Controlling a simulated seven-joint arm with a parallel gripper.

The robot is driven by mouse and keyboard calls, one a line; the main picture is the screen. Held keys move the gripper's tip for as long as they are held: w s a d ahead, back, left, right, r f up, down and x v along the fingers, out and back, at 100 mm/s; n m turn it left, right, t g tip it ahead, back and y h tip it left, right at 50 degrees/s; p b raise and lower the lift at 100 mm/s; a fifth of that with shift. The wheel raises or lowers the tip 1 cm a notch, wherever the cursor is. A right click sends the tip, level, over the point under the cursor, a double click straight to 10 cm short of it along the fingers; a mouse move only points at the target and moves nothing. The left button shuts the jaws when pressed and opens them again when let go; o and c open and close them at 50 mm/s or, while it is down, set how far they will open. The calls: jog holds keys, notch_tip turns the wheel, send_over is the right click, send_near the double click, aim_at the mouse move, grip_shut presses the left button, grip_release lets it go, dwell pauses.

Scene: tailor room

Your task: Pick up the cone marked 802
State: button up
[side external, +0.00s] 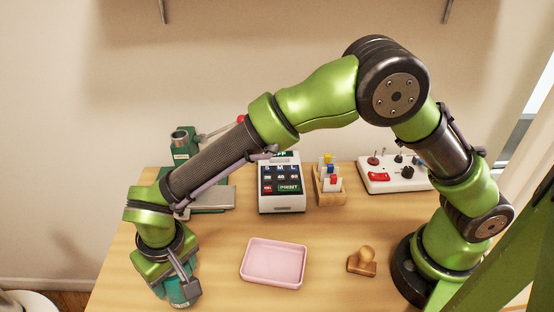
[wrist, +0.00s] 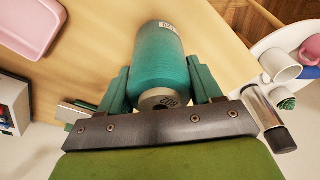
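A teal thread cone (wrist: 158,60) lies between the two fingers of my gripper (wrist: 160,75) in the wrist view. Its pale end facing me carries a dark upside-down marking that reads like 802, and a white label sits at its far end. The dark green fingers flank the cone closely on both sides. I cannot tell whether they press on it or leave a small gap. In the side view, the teal cone (side external: 184,291) shows under my gripper (side external: 178,284) at the table's left front. The gripper hides much of it there.
A pink tray (side external: 274,284) is on the wooden table (side external: 222,240), right of my gripper, with a wooden stamp (side external: 362,261) beyond it. A label printer (side external: 281,186), a small wooden rack (side external: 330,190) and a white control box (side external: 395,178) stand behind. A white bin (wrist: 262,50) shows beside the table.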

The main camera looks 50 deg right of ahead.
jog(key=c, duration=0.6)
jog(key=shift+r, duration=0.15)
